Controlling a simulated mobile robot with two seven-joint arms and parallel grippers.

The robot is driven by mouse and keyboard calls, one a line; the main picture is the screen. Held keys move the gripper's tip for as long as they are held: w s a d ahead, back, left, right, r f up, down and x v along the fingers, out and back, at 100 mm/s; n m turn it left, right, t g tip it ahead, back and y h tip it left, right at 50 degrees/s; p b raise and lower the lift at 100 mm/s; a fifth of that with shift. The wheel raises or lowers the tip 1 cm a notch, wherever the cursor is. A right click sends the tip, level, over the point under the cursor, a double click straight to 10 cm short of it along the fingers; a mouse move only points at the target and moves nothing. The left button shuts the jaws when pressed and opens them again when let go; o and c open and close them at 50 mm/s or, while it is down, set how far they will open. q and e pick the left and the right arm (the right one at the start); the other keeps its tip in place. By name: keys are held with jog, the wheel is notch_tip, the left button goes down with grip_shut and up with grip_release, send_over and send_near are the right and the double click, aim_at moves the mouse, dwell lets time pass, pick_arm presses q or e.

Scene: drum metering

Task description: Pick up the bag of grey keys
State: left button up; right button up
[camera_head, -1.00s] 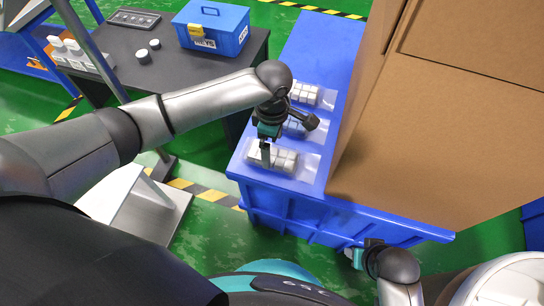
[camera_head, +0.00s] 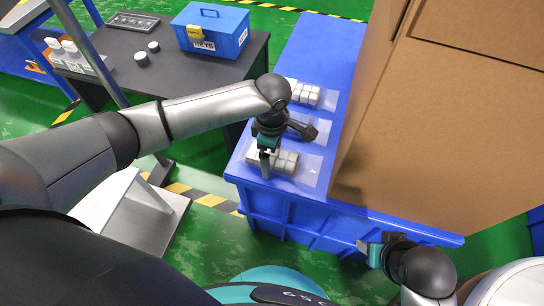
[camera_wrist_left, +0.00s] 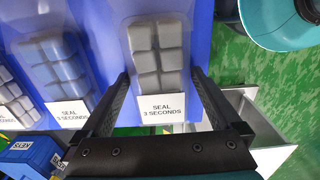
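The bag of grey keys (camera_head: 286,162) is a clear pouch lying flat on the near end of the blue surface. In the left wrist view the bag (camera_wrist_left: 158,50) shows two rows of grey keys and a white "SEAL 3 SECONDS" label. My left gripper (camera_head: 264,164) is over the bag's left part. In the wrist view my left gripper (camera_wrist_left: 160,76) is open, with a finger on either side of the bag's labelled end and nothing gripped. Whether the fingers touch the surface is unclear. My right gripper (camera_head: 370,250) is beside the blue container's near side; its fingers are unclear.
A bag of blue keys (camera_wrist_left: 58,62) lies beside the grey one, with a bag of white keys (camera_head: 303,93) beyond. A big cardboard box (camera_head: 455,130) stands close on the right. A dark table (camera_head: 165,75) holds a blue KEYS box (camera_head: 210,30).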

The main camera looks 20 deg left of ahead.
pick_arm(q)
jog(key=c, duration=1)
jog(key=shift+c, duration=0.7)
jog(key=shift+r, duration=0.15)
